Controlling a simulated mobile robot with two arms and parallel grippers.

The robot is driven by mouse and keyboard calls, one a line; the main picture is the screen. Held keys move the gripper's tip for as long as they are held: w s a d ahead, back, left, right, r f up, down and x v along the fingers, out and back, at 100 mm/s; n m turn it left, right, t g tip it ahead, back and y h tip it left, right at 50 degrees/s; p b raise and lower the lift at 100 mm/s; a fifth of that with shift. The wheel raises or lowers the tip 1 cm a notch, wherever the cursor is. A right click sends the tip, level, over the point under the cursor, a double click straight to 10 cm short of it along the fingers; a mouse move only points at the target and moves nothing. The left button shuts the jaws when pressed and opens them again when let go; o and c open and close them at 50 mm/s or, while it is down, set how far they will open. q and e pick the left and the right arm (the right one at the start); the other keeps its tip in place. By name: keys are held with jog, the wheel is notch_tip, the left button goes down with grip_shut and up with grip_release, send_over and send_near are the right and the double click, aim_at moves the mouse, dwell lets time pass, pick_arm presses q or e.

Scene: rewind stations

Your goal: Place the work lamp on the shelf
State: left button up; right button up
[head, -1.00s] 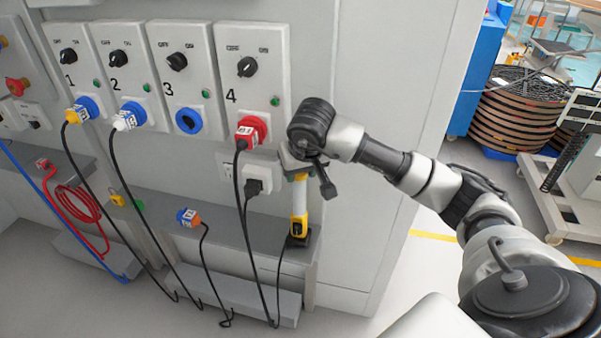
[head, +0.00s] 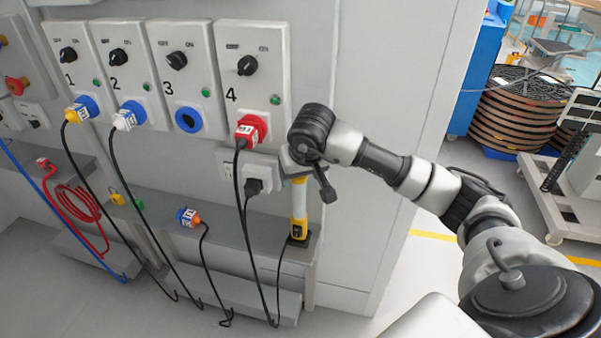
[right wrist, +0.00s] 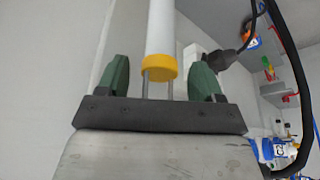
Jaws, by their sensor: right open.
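The work lamp (head: 299,205) has a white tube, yellow ends and a dark foot. It stands upright at the right end of the grey shelf (head: 235,238). My right gripper (head: 299,178) is at the lamp's top, in front of the wall. In the right wrist view its green fingers (right wrist: 161,72) are open, one on each side of the lamp's yellow end cap (right wrist: 159,67), with gaps visible beside it. Two thin metal rods show under the cap. My left gripper is not in view.
Panel 4 (head: 252,75) with a red plug (head: 250,131) and a black plug (head: 253,187) is just left of my right gripper, their cables hanging past the shelf. A blue and orange connector (head: 188,217) lies on the shelf. Bare wall (head: 370,80) lies to the right.

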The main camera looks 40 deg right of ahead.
jog(key=shift+r, duration=0.15)
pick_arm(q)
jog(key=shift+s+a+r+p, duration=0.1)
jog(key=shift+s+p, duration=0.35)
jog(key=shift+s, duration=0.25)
pick_arm(e)
jog(key=v, duration=1.2)
